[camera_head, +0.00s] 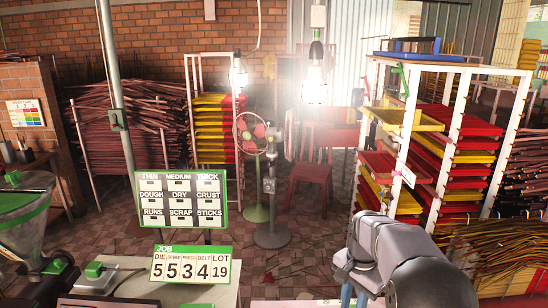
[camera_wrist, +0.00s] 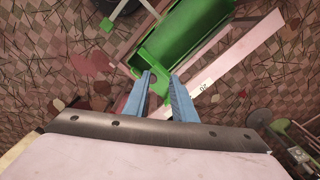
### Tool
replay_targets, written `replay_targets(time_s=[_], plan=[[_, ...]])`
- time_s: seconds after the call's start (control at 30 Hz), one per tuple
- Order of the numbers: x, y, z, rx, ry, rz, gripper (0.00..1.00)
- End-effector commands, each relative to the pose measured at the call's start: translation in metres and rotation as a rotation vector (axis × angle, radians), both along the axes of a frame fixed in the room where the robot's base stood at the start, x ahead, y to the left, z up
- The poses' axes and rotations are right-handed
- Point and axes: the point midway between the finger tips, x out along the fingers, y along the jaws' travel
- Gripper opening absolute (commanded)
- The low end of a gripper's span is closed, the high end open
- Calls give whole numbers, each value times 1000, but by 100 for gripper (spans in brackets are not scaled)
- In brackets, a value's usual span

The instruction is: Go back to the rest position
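My gripper (camera_wrist: 160,76) shows in the wrist view as two blue fingers standing apart, with nothing clearly held between them. Beyond the fingertips is a green trough-like part (camera_wrist: 190,30) with a green bracket, and the bracket shows behind the gap. I cannot tell whether the fingers touch it. In the head view my grey arm reaches in at the lower right, and one blue finger (camera_head: 346,294) shows at the bottom edge. The rest of the gripper is hidden by the arm or lies out of frame. No rest position is marked.
A green-and-grey machine (camera_head: 25,225) is at far left. A tray rack (camera_head: 455,150) stands at right. A fan (camera_head: 255,138) and red chair (camera_head: 312,180) stand mid-floor.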

Motion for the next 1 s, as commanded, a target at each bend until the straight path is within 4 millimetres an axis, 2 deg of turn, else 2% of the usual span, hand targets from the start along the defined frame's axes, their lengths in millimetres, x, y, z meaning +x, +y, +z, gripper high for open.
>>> replay_targets(time_s=[0.03,0.17,0.4,0.6,0.7,0.8,1.0], plan=[[-17,7,2,-1,0,71,24],[-61,21,0,-1,0,269,24],[-148,42,-15,-3,1,620,24],[-204,50,-30,-3,2,834,24],[-222,52,-36,-3,3,898,24],[-231,53,-39,-3,3,933,24],[-234,53,-41,-2,4,948,24]])
